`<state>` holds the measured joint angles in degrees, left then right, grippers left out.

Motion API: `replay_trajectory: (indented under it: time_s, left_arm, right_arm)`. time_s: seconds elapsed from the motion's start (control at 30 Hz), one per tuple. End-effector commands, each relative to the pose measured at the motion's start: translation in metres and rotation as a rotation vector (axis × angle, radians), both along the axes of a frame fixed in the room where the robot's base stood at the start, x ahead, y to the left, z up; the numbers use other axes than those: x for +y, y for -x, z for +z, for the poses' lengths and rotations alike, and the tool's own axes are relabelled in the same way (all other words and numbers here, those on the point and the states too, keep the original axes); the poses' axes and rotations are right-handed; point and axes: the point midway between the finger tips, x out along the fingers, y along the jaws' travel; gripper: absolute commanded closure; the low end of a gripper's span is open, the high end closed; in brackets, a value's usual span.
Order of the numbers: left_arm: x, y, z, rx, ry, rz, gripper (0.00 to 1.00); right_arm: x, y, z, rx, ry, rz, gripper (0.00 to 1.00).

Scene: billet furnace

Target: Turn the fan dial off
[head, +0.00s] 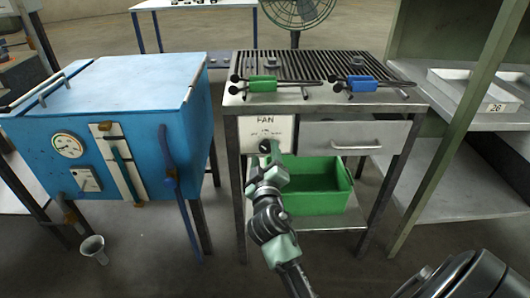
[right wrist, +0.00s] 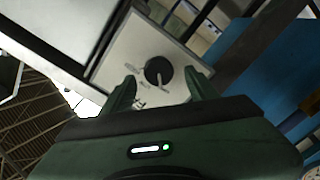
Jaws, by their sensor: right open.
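The fan dial (right wrist: 158,72) is a black round knob with a light pointer mark, on a white panel (right wrist: 133,52). In the head view, the panel (head: 259,123) is labelled FAN and sits on the front left of the grey grill table. There the dial (head: 264,145) is partly hidden by my gripper. My right gripper (right wrist: 160,86) is open, its two fingers on either side of the dial in the wrist view. A gap shows between fingers and knob; contact is not visible. In the head view, my right gripper (head: 268,157) is just in front of the panel. My left gripper is out of view.
A grey drawer (head: 352,136) is right of the panel, and a green bin (head: 318,192) stands on the shelf below. A blue furnace (head: 110,130) stands left; a shelf rack (head: 480,185) stands right.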

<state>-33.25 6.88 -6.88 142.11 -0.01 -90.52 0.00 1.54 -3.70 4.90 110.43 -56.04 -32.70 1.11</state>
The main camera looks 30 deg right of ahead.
Motion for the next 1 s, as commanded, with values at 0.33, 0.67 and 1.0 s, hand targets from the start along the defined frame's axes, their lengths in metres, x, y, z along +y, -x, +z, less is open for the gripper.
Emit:
replay_trajectory:
  time_s: [0.33, 0.67, 1.0]
  left_arm:
    - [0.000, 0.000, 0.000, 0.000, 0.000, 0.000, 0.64]
    - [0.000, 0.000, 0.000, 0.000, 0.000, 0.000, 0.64]
    - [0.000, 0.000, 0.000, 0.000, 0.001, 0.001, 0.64]
  right_arm:
    - [0.029, 0.047, -0.001, 0.001, -0.002, 0.001, 0.41]
    - [0.032, 0.052, 0.000, 0.000, 0.000, 0.000, 0.41]
    - [0.031, 0.053, -0.002, 0.005, -0.008, -0.002, 0.41]
